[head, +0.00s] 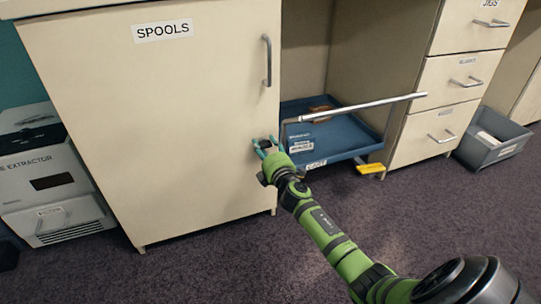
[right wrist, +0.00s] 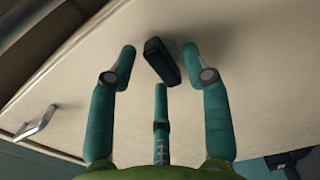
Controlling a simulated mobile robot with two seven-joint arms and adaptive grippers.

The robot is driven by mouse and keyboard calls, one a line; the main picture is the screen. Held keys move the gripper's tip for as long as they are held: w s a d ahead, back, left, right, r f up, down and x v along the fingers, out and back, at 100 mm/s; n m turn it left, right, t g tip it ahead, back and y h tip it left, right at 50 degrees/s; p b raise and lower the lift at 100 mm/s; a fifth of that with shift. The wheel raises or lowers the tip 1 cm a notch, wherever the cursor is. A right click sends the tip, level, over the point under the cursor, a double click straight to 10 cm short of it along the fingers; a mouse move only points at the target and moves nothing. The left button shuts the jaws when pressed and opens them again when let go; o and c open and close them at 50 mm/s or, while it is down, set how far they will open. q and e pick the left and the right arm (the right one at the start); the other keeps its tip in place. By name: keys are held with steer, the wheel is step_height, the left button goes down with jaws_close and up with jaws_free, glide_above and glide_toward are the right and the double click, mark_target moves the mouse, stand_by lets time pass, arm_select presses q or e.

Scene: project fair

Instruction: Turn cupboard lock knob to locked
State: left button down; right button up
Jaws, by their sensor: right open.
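The cream cupboard (head: 180,110) labelled SPOOLS stands with its door shut at the left of the head view. Its dark lock knob (right wrist: 161,61) is a short bar on the door face, seen at a slant in the right wrist view. My right gripper (head: 266,148) is at the door's right edge, below the handle. Its teal fingers (right wrist: 162,82) are open, spread to both sides of the knob with a third finger below. I cannot tell if any finger touches the knob. In the head view the fingers partly hide the knob. My left gripper is out of view.
The cupboard's bar handle (head: 267,60) is above my gripper. A blue trolley (head: 335,140) with a metal push bar stands in the open bay to the right. Drawers (head: 447,77) and a grey bin (head: 490,150) are farther right. A white extractor (head: 50,180) stands left. The carpet in front is clear.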

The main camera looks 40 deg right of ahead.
steer(key=v, duration=1.1)
steer(key=shift+s, duration=0.3)
steer(key=shift+a, duration=0.2)
